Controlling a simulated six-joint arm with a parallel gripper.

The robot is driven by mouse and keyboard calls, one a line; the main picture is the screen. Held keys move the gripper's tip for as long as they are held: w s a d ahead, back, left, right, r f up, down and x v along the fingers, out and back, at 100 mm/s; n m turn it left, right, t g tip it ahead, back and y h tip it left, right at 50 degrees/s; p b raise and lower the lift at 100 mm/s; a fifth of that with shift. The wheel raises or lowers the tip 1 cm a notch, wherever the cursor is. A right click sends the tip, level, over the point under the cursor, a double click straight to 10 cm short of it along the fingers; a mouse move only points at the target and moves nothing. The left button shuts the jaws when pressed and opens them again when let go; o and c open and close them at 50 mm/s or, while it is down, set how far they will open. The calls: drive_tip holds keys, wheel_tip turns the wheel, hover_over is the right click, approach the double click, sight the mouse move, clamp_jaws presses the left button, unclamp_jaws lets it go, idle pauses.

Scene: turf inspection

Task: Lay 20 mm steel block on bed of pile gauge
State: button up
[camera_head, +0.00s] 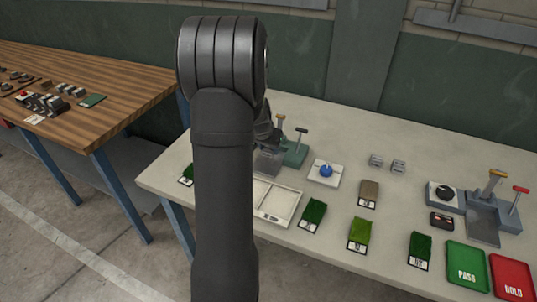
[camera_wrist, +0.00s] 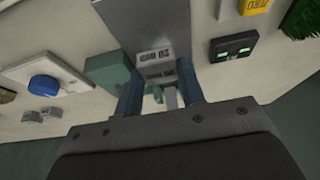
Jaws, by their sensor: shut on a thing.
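My gripper (camera_wrist: 157,80) is shut on a small steel block (camera_wrist: 155,60), with a blue-grey finger on each side in the wrist view. Dark marks on the block are too small to read surely. Behind it lies a flat grey bed (camera_wrist: 150,22) of the gauge, with a green body (camera_wrist: 107,74) beside it. I cannot tell whether the block touches the bed. In the head view the green-based gauge (camera_head: 295,153) stands just right of my arm, with its grey bed (camera_head: 268,164) partly hidden. My fingers and the block are hidden or unclear there.
A white plate with a blue knob (camera_head: 326,170) and two loose steel blocks (camera_head: 376,160) lie right of the gauge. A black box with green lights (camera_wrist: 233,47) sits near the bed. A second, grey gauge (camera_head: 483,227) and PASS (camera_head: 467,284) and HOLD trays (camera_head: 512,268) are farther right.

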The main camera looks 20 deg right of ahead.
sight(267, 152)
drive_tip(key=shift+f, duration=1.6)
drive_tip(key=shift+f, duration=0.15)
drive_tip(key=o, duration=1.1)
drive_tip(key=shift+o, duration=0.2)
drive_tip(key=v, duration=1.2)
